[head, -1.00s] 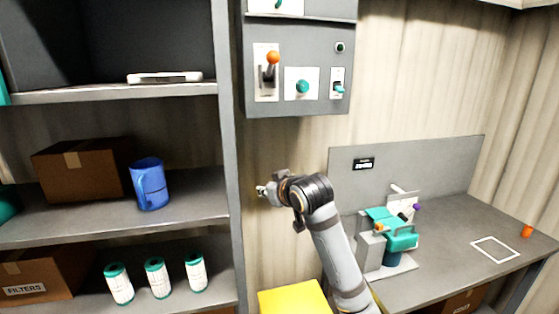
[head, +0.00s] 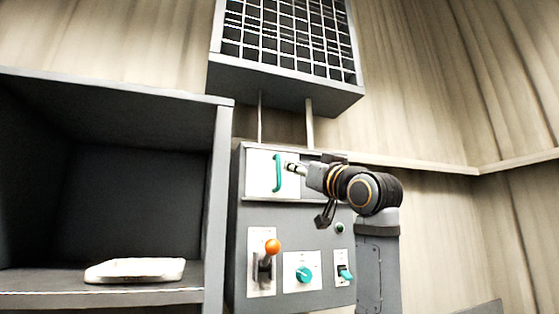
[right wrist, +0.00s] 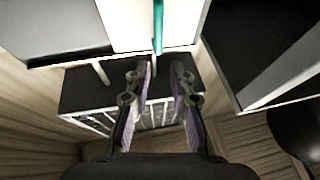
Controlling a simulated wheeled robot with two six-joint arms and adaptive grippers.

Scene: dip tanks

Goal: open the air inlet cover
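The air inlet cover appears to be the white panel (head: 259,185) with an upright teal handle (head: 278,172), on the upper front of a grey control box (head: 240,225). The panel looks flat against the box. My right gripper (head: 291,168) comes in from the right, its tips close to the handle's right side. In the right wrist view the two fingers (right wrist: 160,70) are apart with nothing between them. The teal handle (right wrist: 158,25) and white panel (right wrist: 128,22) lie just beyond the tips; contact cannot be told. My left gripper is out of view.
An orange-knobbed lever (head: 272,247), a teal dial (head: 304,274) and a teal switch (head: 346,273) sit lower on the box. A grille unit (head: 285,85) hangs above on two posts. A shelf (head: 40,285) with a white object (head: 135,270) stands left.

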